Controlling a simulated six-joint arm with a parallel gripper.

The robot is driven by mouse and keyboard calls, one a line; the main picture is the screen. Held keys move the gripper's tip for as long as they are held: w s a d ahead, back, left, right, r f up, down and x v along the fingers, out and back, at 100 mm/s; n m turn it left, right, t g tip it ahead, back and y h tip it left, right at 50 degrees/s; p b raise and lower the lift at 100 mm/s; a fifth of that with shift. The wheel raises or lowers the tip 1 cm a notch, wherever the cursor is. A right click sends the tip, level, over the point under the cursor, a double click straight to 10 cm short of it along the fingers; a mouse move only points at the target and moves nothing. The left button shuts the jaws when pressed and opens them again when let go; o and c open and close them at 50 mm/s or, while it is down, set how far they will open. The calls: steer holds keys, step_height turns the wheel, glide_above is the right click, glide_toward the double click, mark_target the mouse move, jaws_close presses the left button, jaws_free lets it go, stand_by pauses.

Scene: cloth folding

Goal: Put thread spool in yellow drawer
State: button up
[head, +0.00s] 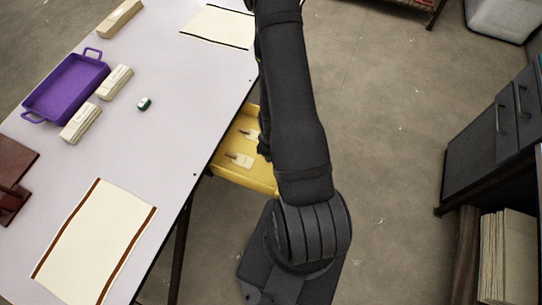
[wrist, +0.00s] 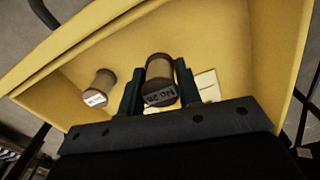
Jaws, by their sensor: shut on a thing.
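The yellow drawer (head: 232,178) is pulled out from under the table's right edge; its inside also fills much of the wrist view (wrist: 225,40). I cannot tell whether the held spool touches the drawer floor. A second brown spool (wrist: 101,86) with a white label is in the drawer, left of my gripper. In the head view my arm hides most of the gripper and the held spool.
Pale flat pieces (wrist: 208,86) lie in the drawer beside the right finger. On the table (head: 170,150) are a purple tray (head: 68,88), pale bundles (head: 81,123), a small dark green and white item (head: 144,104) and brown-edged cloth (head: 95,243). A dark cabinet (head: 490,135) stands at right.

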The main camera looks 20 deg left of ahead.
steer(key=shift+f, duration=1.75)
steer(key=shift+f, duration=0.1)
steer(key=o, duration=0.9)
steer(key=shift+o, duration=0.2)
step_height(320, 180, up, 12)
steer(key=shift+r, duration=0.1)
steer(key=shift+f, duration=6.15)
